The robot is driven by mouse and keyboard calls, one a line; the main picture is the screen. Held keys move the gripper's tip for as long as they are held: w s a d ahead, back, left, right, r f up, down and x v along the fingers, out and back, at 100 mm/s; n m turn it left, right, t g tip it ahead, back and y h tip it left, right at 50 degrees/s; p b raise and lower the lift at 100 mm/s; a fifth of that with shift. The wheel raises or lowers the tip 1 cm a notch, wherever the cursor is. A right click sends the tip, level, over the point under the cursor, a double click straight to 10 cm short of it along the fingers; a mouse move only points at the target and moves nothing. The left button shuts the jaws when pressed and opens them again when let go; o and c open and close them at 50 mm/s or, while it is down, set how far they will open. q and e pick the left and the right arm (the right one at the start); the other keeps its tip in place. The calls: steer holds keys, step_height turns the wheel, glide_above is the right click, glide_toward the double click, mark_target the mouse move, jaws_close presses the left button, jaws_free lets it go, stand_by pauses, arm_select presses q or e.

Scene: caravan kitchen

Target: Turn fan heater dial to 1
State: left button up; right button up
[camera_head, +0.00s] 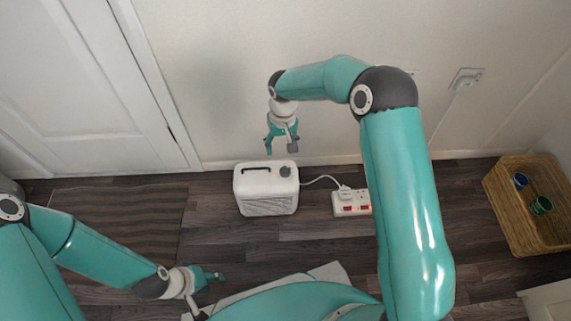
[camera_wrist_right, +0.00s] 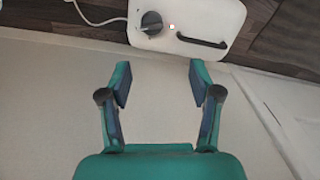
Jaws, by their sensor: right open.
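The white fan heater (camera_head: 267,190) stands on the dark wood floor close to the wall. Its grey dial (camera_head: 285,171) is on the right of its top, beside a dark carry handle (camera_head: 256,169). In the right wrist view the dial (camera_wrist_right: 152,22) is at the top, next to a lit red light (camera_wrist_right: 172,27); the number it points to is too small to read. My right gripper (camera_head: 281,146) is open and empty, above and behind the heater, apart from the dial. Its open fingers also show in the right wrist view (camera_wrist_right: 158,84). My left gripper (camera_head: 213,283) is low at the left, away from the heater; its finger opening is unclear.
A white cable runs from the heater to a power strip (camera_head: 352,203) with red switches on its right. A wicker basket (camera_head: 511,211) with cups stands far right. A striped mat (camera_head: 115,225) lies at left. The wall is close behind the heater.

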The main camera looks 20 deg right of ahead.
arm_select(q)
step_height(320, 180, up, 10)
steer(key=p, duration=0.9)
arm_select(e)
step_height(320, 180, up, 5)
steer(key=d+n, duration=0.2)
steer(key=n, duration=0.2)
arm_select(q)
step_height(320, 180, down, 6)
steer(key=b, duration=0.5)
steer(key=shift+r, duration=0.25)
arm_select(e)
steer(key=shift+g+y, duration=0.3)
steer(key=f, duration=1.1)
steer(key=s+a+f, duration=0.1)
steer(key=f, duration=0.5)
steer(key=shift+r, duration=0.1)
